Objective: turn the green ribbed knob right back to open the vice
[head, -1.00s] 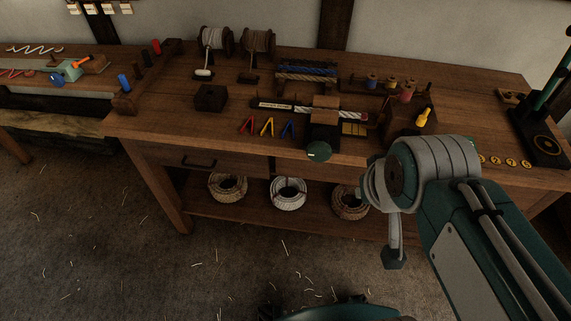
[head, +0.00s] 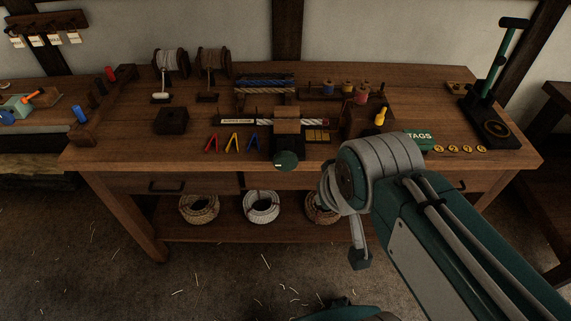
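The green knob (head: 286,160) shows as a dark green disc with a small pale mark at the front edge of the bench. Its ribs are too small to make out. It sits in front of the brown wooden vice (head: 287,126). A pale rope with a white label (head: 236,121) lies across the vice and shows on both sides of it. My arm is to the right of the knob and nearer to me, with clear space between them in the picture.
Red, yellow and blue V-shaped pieces (head: 232,143) lie left of the vice. A wooden block with a yellow-handled tool (head: 380,117) and a green TAGS box (head: 419,140) stand to the right. Rope coils (head: 261,206) lie on the shelf below. The floor in front is open, with loose strands.

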